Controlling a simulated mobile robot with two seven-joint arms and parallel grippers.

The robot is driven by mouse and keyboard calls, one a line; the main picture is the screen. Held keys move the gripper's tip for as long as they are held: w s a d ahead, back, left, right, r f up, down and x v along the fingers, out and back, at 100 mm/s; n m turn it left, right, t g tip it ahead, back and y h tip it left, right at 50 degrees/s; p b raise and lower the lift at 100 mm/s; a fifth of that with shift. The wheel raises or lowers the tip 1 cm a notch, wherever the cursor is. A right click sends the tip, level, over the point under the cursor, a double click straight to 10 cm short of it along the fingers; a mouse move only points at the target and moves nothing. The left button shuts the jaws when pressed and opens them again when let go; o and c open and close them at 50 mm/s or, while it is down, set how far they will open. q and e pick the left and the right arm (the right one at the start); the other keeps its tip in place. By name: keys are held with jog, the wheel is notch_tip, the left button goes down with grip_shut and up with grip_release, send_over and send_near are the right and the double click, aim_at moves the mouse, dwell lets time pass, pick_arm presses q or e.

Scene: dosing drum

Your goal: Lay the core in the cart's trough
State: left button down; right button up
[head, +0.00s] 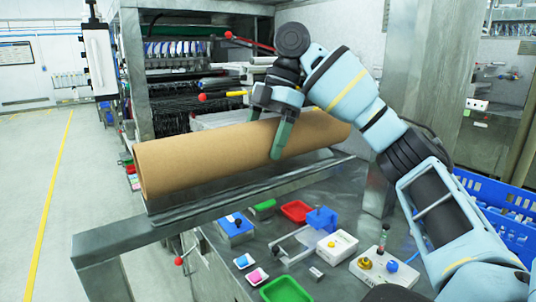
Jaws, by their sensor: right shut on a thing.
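The core is a long brown cardboard tube (205,158). It lies lengthwise from the left end, nearer me, to the far right, roughly level. My right gripper (270,128) comes down from above and is shut on the core around its middle, with one green-grey finger down the near side. Below the core runs a long grey metal trough (260,188) on a metal frame. The core's underside is close above the trough or touching it; I cannot tell which. The core hides the inside of the trough. My left gripper is out of view.
A metal table (325,283) in front holds a red tray (297,211), a green tray (286,290), a blue box (235,226) and white control boxes (337,245). A machine with red-knobbed levers stands behind. A blue crate (500,215) is at right. The left floor is clear.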

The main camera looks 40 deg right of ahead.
aim_at(278, 118)
jog(key=shift+s+d, duration=0.1)
jog(key=shift+s, duration=0.2)
jog(key=shift+s+f, duration=0.1)
jog(key=shift+f, duration=1.65)
jog(key=o, duration=1.5)
jog(key=shift+v, duration=5.95)
